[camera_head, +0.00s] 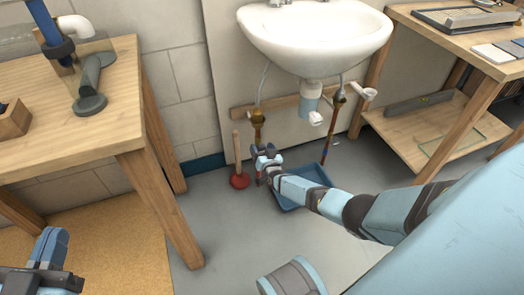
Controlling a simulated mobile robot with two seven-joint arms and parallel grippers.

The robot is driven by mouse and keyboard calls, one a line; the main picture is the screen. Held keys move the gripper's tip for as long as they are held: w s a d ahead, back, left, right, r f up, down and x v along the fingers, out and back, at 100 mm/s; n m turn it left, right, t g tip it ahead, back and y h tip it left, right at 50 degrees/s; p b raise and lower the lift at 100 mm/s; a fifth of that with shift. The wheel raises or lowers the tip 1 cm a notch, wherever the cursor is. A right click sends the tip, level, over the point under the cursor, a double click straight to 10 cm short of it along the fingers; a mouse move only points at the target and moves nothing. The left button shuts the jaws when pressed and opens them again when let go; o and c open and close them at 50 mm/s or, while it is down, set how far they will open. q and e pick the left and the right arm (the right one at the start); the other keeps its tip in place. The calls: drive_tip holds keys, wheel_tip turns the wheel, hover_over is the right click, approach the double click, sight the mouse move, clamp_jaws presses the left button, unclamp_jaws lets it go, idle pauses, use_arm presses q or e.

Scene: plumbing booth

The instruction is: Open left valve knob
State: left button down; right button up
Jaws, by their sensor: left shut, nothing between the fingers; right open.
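The left valve (257,117) is brass-coloured and sits on a copper pipe below the left side of the sink (315,32). A thin hose runs up from it. My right arm reaches in from the right, and my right gripper (264,151) is open just below the left valve, by its pipe. I cannot tell whether it touches the pipe; it looks clear of the valve body. The knob's turn position is too small to read. The right valve (339,99) stands under the sink's right side. My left gripper (50,246) is shut and empty at the bottom left, far from the valves.
A red plunger (240,181) with a wooden handle stands just left of my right gripper. A blue tray (318,174) lies on the floor behind my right forearm. A wooden table (110,125) stands at left, and a wooden shelf unit (405,130) at right.

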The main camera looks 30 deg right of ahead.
drive_tip(key=c, duration=0.9)
use_arm(q)
drive_tip(key=shift+s, duration=0.1)
use_arm(e)
drive_tip(key=shift+r+n, duration=0.1)
drive_tip(key=shift+n, duration=0.3)
drive_tip(key=shift+n+p, duration=0.35)
drive_tip(key=shift+n, duration=0.65)
drive_tip(key=n, duration=0.2)
drive_tip(key=shift+n, duration=0.3)
drive_tip(key=n, duration=0.2)
drive_tip(key=shift+a+n+p, duration=0.1)
drive_tip(key=shift+n+p, duration=0.25)
drive_tip(key=shift+n, duration=0.05)
drive_tip(key=n, duration=0.4)
use_arm(q)
drive_tip(key=shift+s+d+f+n, duration=0.15)
drive_tip(key=shift+s+f+n, duration=0.1)
drive_tip(key=shift+n, duration=0.25)
use_arm(e)
drive_tip(key=shift+n, duration=2.5)
use_arm(q)
drive_tip(key=shift+r, duration=0.1)
